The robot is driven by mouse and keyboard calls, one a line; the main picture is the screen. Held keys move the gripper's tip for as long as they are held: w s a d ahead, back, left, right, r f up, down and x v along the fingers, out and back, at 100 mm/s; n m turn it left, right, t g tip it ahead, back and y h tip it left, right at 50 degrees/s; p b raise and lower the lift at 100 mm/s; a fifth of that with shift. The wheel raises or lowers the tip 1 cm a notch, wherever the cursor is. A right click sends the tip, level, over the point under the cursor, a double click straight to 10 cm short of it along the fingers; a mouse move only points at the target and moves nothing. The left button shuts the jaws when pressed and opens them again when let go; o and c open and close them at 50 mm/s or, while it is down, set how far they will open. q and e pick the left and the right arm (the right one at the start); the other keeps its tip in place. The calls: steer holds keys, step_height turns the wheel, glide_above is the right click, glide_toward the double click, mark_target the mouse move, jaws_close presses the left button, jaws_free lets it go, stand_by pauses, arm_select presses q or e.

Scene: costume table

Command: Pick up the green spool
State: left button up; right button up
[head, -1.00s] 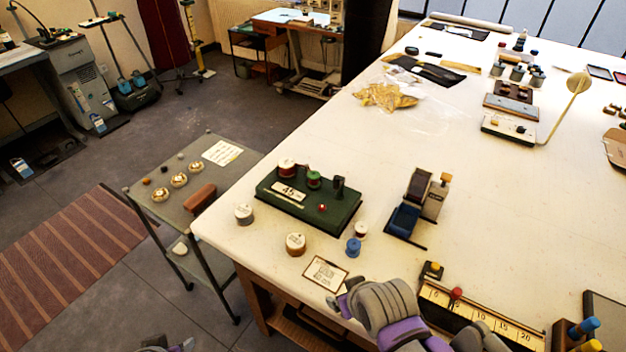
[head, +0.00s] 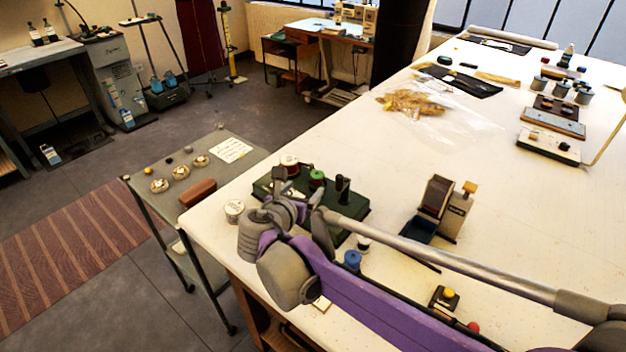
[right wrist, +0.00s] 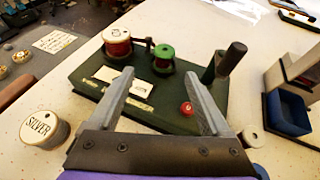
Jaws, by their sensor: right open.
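The green spool (head: 316,177) stands upright on the dark green stand (head: 352,208), beside a red spool (head: 290,162). In the right wrist view the green spool (right wrist: 163,54) sits on a post just right of the red spool (right wrist: 117,42), near the back of the stand. My right gripper (right wrist: 154,84) is open and empty, its two fingers spread over the stand, with the green spool ahead between and beyond the tips. In the head view my right gripper (head: 298,196) partly hides the stand. My left gripper is not in view.
A lidded container marked SILVER (right wrist: 42,130) stands left of the stand. A dark upright post (right wrist: 230,60) rises at the stand's right end.

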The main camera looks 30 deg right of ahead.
mark_target(315, 178)
steer(key=x, duration=0.9)
steer(key=shift+w+d+r, duration=0.15)
steer(key=shift+d+r, duration=0.1)
steer(key=shift+d, duration=0.35)
jaws_close()
